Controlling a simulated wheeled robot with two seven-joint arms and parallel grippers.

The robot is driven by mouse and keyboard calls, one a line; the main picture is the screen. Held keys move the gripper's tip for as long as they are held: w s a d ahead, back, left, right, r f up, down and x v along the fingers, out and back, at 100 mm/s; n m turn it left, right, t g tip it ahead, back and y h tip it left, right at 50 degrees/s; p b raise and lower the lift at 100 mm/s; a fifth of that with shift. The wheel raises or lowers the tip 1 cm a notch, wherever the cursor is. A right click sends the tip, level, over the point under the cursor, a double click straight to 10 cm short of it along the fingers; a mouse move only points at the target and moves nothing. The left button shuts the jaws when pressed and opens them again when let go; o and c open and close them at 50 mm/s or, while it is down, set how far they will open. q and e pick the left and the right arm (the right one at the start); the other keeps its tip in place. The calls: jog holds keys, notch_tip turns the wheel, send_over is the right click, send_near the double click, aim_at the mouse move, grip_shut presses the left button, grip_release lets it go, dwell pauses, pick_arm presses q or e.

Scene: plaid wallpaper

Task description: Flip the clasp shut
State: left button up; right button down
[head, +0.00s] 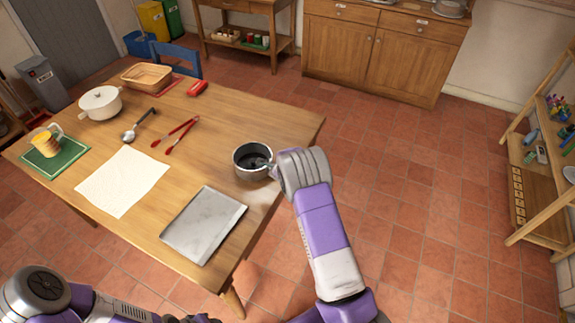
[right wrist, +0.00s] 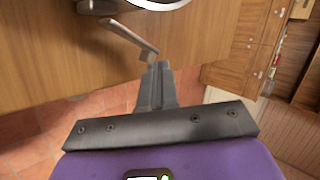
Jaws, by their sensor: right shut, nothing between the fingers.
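A round grey metal pot (head: 252,163) with a dark inside stands near the table's right edge. In the right wrist view, part of its rim (right wrist: 160,4) shows at the top, and a flat metal lever (right wrist: 130,36), which looks like the clasp, sticks out beside it at a slant. My right gripper (head: 268,165) is at the pot's right side. In the right wrist view its fingers (right wrist: 156,68) are together and empty, with the tips at the lever's free end; I cannot tell whether they touch. My left arm shows at lower left, its gripper out of view.
The wooden table (head: 225,120) also holds a metal tray (head: 203,224), a white cloth (head: 122,181), red tongs (head: 176,135), a ladle (head: 138,125), a white pot (head: 100,103) and a mug (head: 46,141) on a green mat. The floor right of the table is clear.

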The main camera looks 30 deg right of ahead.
pick_arm(q)
jog(key=shift+r, duration=0.1)
dwell(0.7)
pick_arm(e)
jog(key=shift+w+a+p, duration=0.35)
jog(key=shift+a+p, duration=0.2)
jog(key=shift+a, duration=0.2)
pick_arm(q)
jog(key=shift+r, duration=0.45)
